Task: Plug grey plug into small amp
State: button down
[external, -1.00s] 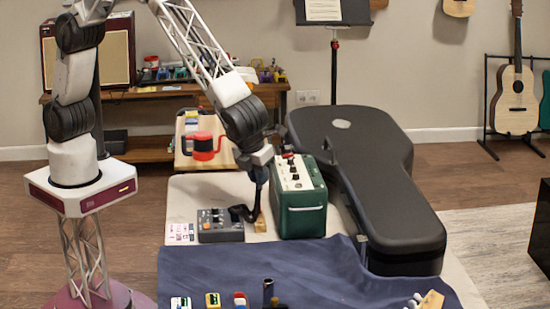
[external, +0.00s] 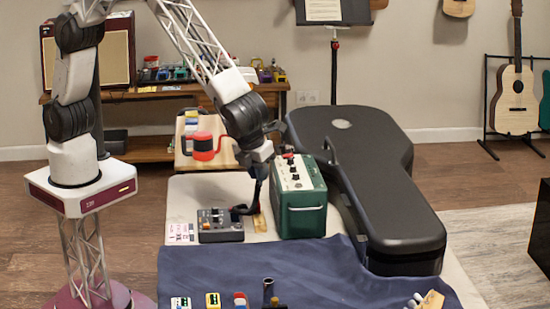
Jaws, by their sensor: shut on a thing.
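The small amp (external: 305,222) is a green box with a white control panel on top. It stands on the pale mat, left of the black guitar case. My gripper (external: 247,210) is low over the mat, between the amp and a dark grey pedal unit (external: 220,234), apart from the amp's left side. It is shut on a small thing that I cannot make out. A dark curved shape lies at its tips, beside the pedal unit. I cannot pick out the grey plug; it may be hidden at the fingertips.
A small tan block (external: 260,223) lies by my gripper. The black guitar case (external: 375,195) stands close to the amp's right. A blue cloth (external: 215,270) covers the front, with several small items on it. A music stand (external: 334,75) rises behind.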

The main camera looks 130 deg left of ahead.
jog(key=shift+r, duration=1)
jog(key=shift+r, duration=0.55)
jog(key=w+a+r, duration=0.2)
jog(key=w+r, duration=0.5)
jog(key=w, duration=0.3)
jog(key=shift+w+a+r, duration=0.25)
jog(key=shift+w+a, duration=0.05)
jog(key=shift+a, duration=0.1)
jog(key=shift+f, duration=0.1)
jog(key=shift+f, duration=2.45)
jog(key=shift+f, duration=0.7)
dwell(1.8)
